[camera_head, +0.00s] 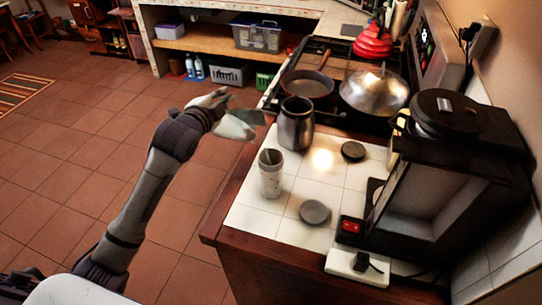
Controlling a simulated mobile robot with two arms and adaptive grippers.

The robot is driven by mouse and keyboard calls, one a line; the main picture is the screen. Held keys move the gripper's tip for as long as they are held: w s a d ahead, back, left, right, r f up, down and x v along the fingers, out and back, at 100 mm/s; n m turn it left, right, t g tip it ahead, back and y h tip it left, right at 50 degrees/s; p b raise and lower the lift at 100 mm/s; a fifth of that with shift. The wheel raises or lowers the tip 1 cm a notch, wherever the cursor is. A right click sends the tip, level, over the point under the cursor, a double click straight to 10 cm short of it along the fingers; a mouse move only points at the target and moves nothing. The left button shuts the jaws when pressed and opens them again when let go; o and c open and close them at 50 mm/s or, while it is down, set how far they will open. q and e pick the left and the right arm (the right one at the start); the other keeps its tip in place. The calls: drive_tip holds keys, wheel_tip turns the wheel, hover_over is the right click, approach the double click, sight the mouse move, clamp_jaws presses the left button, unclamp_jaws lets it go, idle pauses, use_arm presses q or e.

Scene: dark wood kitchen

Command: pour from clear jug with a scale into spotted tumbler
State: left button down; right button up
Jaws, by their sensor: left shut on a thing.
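The spotted tumbler (270,178) stands upright on the white tiled counter, near its left edge. My left gripper (219,103) is shut on the clear jug (236,124) and holds it beyond and to the left of the tumbler, by the counter's left edge. The jug looks tilted, with one end towards the right. It is small and see-through here, so its scale and what is in it cannot be made out. The gripper hides part of it. The jug and tumbler are apart. My right gripper is not in view.
A metal pitcher (296,124) stands behind the tumbler. Two dark round discs (315,212) (353,151) lie on the counter. A black coffee machine (447,195) fills the right side. A pan (307,86) and a domed metal lid (374,92) are on the stove behind.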

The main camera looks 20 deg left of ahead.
use_arm(q)
drive_tip(key=shift+d+r, duration=0.1)
drive_tip(key=shift+r, duration=0.1)
idle(0.3)
